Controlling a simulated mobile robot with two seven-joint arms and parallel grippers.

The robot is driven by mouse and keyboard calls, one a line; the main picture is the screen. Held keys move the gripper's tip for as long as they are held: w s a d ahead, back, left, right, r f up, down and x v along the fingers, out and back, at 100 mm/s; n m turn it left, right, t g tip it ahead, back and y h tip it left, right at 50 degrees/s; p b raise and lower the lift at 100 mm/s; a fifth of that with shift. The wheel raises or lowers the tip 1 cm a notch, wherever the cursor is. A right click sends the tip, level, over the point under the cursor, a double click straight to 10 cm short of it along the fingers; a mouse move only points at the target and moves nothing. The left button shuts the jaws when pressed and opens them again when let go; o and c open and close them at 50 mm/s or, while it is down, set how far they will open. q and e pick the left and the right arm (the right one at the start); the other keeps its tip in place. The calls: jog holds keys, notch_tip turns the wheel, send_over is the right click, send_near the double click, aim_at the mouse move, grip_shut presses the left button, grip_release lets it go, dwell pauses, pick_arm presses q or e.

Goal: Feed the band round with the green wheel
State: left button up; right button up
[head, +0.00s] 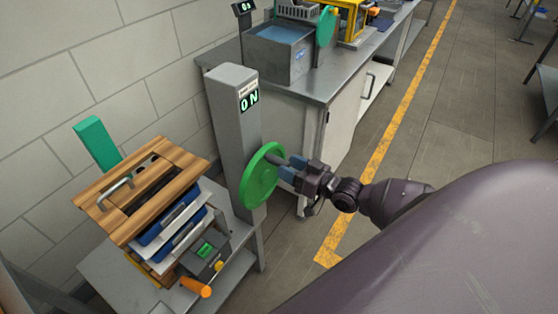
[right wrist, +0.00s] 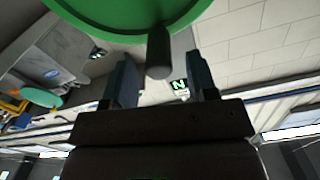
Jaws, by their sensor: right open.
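The green wheel (head: 262,177) is upright on the side of a grey post (head: 226,120) whose small screen reads "ON". A grey handle peg (right wrist: 159,55) sticks out from the wheel's face near its rim. My right gripper (head: 287,168) is open at the peg. In the right wrist view the peg lies between the two fingers, with a gap showing on each side. The wheel (right wrist: 115,10) fills the top of that view and is cut off. I cannot make out the band. My left gripper is not in view.
Left of the post, a low grey table (head: 122,276) bears a wooden-topped stack (head: 150,188) and a device with an orange knob (head: 196,287). Behind, a steel bench (head: 335,75) holds a grey tank (head: 280,55) and another green wheel (head: 326,27). Open floor lies right.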

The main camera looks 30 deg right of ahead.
aim_at(266, 155)
jog(key=shift+x, duration=2)
grip_shut()
